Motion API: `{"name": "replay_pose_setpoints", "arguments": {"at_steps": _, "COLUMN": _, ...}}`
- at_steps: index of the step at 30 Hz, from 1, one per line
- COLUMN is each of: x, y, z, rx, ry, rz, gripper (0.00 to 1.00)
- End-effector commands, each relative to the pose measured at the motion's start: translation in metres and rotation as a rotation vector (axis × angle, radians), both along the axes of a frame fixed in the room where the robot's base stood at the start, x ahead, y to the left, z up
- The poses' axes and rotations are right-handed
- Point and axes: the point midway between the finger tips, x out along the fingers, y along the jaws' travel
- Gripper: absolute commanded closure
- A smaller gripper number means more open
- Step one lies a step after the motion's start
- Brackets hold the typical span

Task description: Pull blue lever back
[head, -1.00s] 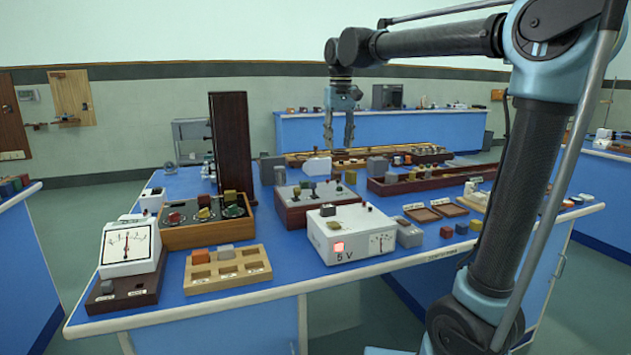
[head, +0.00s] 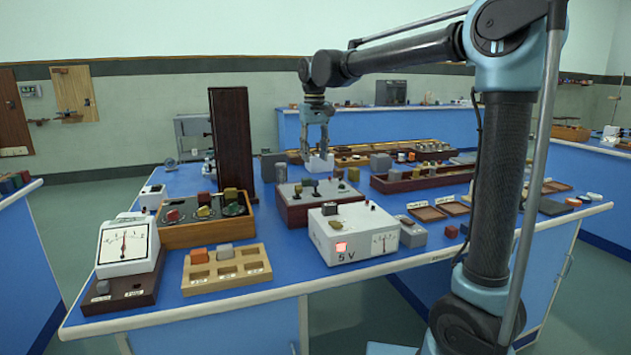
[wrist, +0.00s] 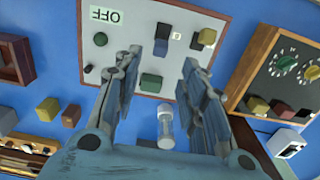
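The lever box (head: 293,218) has a grey top and a dark red-brown base, and stands mid-bench with several small dark levers on top. My gripper (head: 317,153) points down behind the box. Its fingers are apart and empty in the wrist view (wrist: 175,58).
A white 5 V supply (head: 335,245) stands in front of the box. A tall dark wooden panel (head: 230,140) and a wooden dial box (head: 185,237) stand left. Long trays lie right.

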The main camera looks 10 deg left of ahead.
Motion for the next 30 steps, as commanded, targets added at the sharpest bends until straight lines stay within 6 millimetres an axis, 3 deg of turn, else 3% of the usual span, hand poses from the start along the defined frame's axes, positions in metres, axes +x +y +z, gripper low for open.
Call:
{"name": "replay_pose_setpoints", "arguments": {"at_steps": 9, "x": 0.000, "y": 0.000, "z": -0.055, "rx": 0.000, "ry": 0.000, "rz": 0.000, "gripper": 0.62}}
{"name": "replay_pose_setpoints", "arguments": {"at_steps": 15, "x": 0.000, "y": 0.000, "z": -0.079, "rx": 0.000, "ry": 0.000, "rz": 0.000, "gripper": 0.62}}
{"name": "replay_pose_setpoints", "arguments": {"at_steps": 29, "x": 0.000, "y": 0.000, "z": -0.089, "rx": 0.000, "ry": 0.000, "rz": 0.000, "gripper": 0.62}}
{"name": "replay_pose_setpoints", "arguments": {"at_steps": 30, "x": 0.000, "y": 0.000, "z": -0.089, "rx": 0.000, "ry": 0.000, "rz": 0.000, "gripper": 0.68}}
